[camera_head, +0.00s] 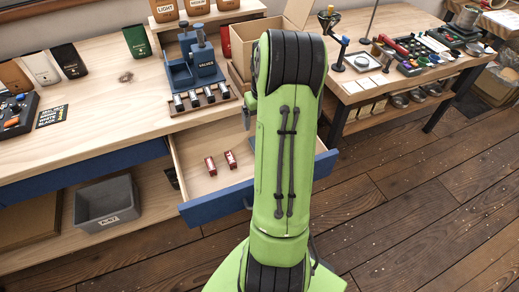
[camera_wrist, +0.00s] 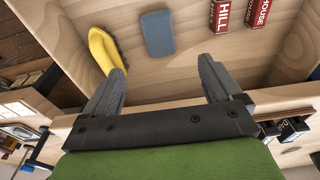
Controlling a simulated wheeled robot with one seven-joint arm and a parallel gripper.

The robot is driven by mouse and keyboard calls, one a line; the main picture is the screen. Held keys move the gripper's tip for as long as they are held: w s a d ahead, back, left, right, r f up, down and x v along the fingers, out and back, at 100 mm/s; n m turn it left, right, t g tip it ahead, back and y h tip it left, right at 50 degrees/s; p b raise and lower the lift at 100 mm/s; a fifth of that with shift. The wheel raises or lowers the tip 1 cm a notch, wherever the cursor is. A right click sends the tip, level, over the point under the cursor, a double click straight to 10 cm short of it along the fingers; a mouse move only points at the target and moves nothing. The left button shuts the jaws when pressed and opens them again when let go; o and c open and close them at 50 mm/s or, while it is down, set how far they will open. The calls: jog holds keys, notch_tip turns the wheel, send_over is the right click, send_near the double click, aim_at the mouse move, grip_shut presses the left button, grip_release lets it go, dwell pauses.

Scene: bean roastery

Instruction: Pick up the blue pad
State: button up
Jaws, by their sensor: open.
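A blue-grey pad (camera_wrist: 157,34) lies flat on the floor of a wooden drawer in the wrist view. My gripper (camera_wrist: 166,78) is open and empty, with its two fingers apart at the drawer and the pad just ahead of the gap between them. The pad is clear of both fingers.
A yellow curved object (camera_wrist: 104,50) lies left of the pad, close to the left finger. Red labelled packets (camera_wrist: 222,15) lie right of it, also in the drawer in the head view (camera_head: 211,166). A blue device (camera_head: 203,62) and a cardboard box (camera_head: 243,42) stand on the bench behind.

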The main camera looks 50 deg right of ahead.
jog(key=f, duration=0.2)
jog(key=f+b, duration=0.1)
jog(key=f, duration=0.2)
jog(key=w+f+b, duration=0.1)
jog(key=f, duration=0.2)
jog(key=shift+d+f, duration=0.15)
jog(key=shift+d, duration=0.1)
jog(key=f, duration=0.2)
jog(key=f+b, duration=0.2)
jog(key=f, duration=0.1)
jog(key=shift+w+d+f, duration=0.3)
jog(key=shift+w+d, duration=0.05)
jog(key=shift+d, duration=0.05)
jog(key=shift+r, duration=0.1)
jog(key=shift+c, duration=0.9)
jog(key=c, duration=1)
notch_tip(320, 180, up, 10)
jog(key=p, duration=0.3)
jog(key=shift+c, duration=0.2)
